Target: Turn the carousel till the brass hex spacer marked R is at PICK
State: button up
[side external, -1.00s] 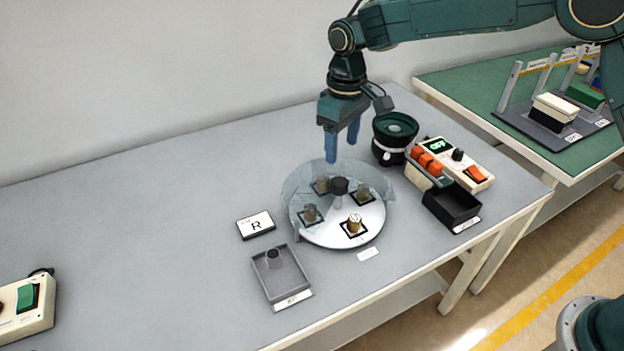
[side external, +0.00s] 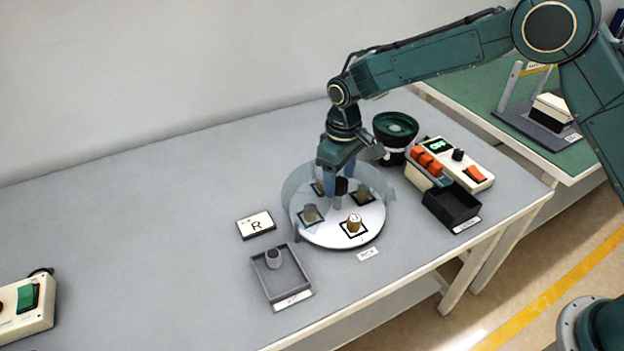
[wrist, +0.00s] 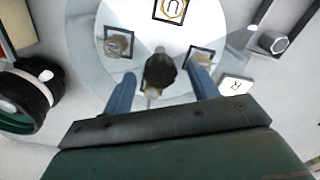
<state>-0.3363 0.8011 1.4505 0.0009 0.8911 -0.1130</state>
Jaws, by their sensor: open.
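The carousel (side external: 325,234) is a white disc under a clear cover, with several brass spacers on dark square seats. The spacer (side external: 354,223) at the front, near the label (side external: 368,254), stands clear of the cover. In the wrist view its mark (wrist: 173,10) looks like a U or C, not an R. The marks on the other spacers are too dim to read. My gripper (side external: 340,186) is open and low over the disc's centre. In the wrist view its blue fingers stand on either side of the dark central knob (wrist: 160,70), with gaps showing.
A card marked R (side external: 256,224) and a grey tray (side external: 290,287) holding a grey part lie left of the carousel. A green bowl feeder (side external: 395,127), a control box (side external: 462,165) and a black bin (side external: 450,208) stand to the right. The table's left middle is clear.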

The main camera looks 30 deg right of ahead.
jog(key=shift+c, duration=0.5)
grip_shut()
jog(key=shift+n, duration=9.1)
